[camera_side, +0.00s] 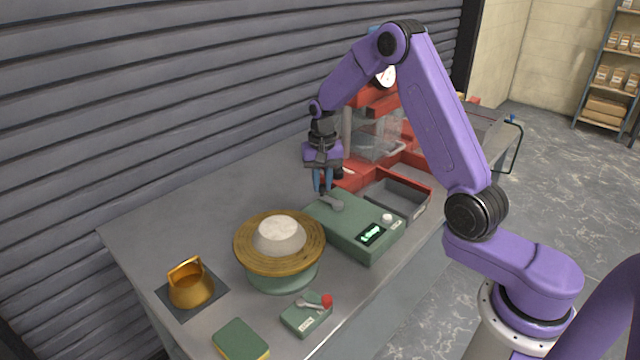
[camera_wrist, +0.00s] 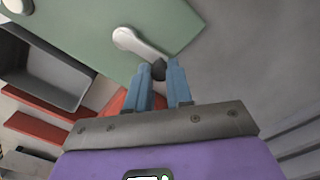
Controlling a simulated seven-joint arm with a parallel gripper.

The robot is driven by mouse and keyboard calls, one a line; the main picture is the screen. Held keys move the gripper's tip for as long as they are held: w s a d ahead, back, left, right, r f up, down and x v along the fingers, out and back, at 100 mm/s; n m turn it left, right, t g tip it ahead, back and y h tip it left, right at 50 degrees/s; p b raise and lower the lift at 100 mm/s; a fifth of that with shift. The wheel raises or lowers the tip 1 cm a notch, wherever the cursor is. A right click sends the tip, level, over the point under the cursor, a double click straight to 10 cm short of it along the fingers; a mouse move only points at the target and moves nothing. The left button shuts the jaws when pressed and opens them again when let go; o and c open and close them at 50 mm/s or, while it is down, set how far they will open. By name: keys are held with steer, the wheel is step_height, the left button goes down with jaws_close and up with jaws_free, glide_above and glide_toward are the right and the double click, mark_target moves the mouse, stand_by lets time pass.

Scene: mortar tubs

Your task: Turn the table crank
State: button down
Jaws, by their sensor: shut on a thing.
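The table crank is a short grey arm (camera_side: 332,203) on top of a green box (camera_side: 352,228) with a lit display and a white knob. In the wrist view the crank (camera_wrist: 138,42) runs from its hub on the box to a dark handle between my blue fingers. My gripper (camera_side: 322,188) points down over the box's far left corner. In the wrist view my gripper (camera_wrist: 160,70) is shut on the handle. The fingers hide part of it. A round turntable (camera_side: 250,256) with a pale mound (camera_side: 279,236) stands left of the box.
A small green box (camera_side: 307,317) with a grey lever and red knob stands at the front edge, near a green-yellow block (camera_side: 240,341). A brass tub (camera_side: 191,287) sits on a dark plate at left. A grey bin (camera_side: 398,197) and red machine (camera_side: 376,102) stand behind.

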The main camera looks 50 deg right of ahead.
steer(key=shift+d+m, duration=0.6)
steer(key=shift+m, duration=0.5)
steer(key=c, duration=1)
jaws_free()
step_height(320, 180, up, 18)
steer(key=shift+f, duration=0.25)
